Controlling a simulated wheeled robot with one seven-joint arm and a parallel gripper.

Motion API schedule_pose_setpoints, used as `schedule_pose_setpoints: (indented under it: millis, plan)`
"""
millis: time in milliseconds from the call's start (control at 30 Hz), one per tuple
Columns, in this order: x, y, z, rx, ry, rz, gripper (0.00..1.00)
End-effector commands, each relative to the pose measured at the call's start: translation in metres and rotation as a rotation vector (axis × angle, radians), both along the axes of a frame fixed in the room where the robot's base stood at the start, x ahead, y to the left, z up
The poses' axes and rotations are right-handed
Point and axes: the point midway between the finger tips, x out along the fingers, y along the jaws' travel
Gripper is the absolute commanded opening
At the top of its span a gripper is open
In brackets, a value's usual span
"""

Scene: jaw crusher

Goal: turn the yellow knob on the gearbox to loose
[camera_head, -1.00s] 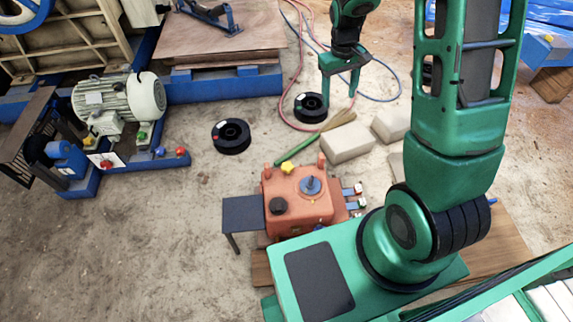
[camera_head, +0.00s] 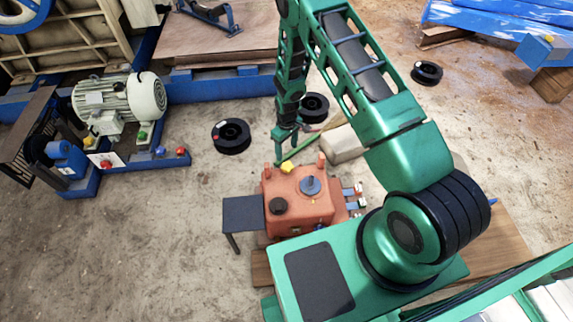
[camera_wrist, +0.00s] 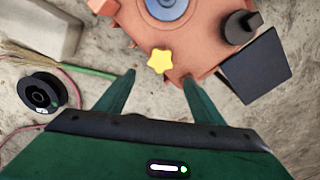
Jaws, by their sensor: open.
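The orange gearbox (camera_head: 297,205) stands on the ground in front of my base. The yellow knob (camera_head: 287,167), star-shaped, sits on its far top edge. In the wrist view the yellow knob (camera_wrist: 160,61) lies a little ahead of my fingertips, between their lines. My gripper (camera_head: 285,150) hangs just beyond the knob in the head view. In the wrist view my gripper (camera_wrist: 158,76) is open and empty, its two fingers pointing at the gearbox (camera_wrist: 185,25). I cannot tell the height gap between fingers and knob. No marking for loose can be read.
A blue-grey round fitting (camera_head: 310,186) and a black cap (camera_head: 278,206) rise from the gearbox top. A dark side plate (camera_head: 243,213) sticks out left. A green-handled broom (camera_wrist: 70,69), a grey block (camera_wrist: 40,28) and a black spool (camera_wrist: 42,93) lie nearby.

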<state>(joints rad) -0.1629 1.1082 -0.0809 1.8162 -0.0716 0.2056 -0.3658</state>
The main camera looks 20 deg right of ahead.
Motion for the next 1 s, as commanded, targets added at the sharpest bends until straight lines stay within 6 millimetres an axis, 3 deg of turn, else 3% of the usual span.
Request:
schedule_pose_setpoints:
  millis: [167,600,800,1000]
  plan:
    - [-0.001,0.001,-0.017,0.0,0.001,0.003,0.62]
    - [-0.001,0.0,-0.088,0.0,0.001,0.002,0.62]
    - [0.0,0.0,-0.105,0.001,0.0,0.001,0.62]
    - [0.0,0.0,-0.108,0.001,0.0,0.001,0.62]
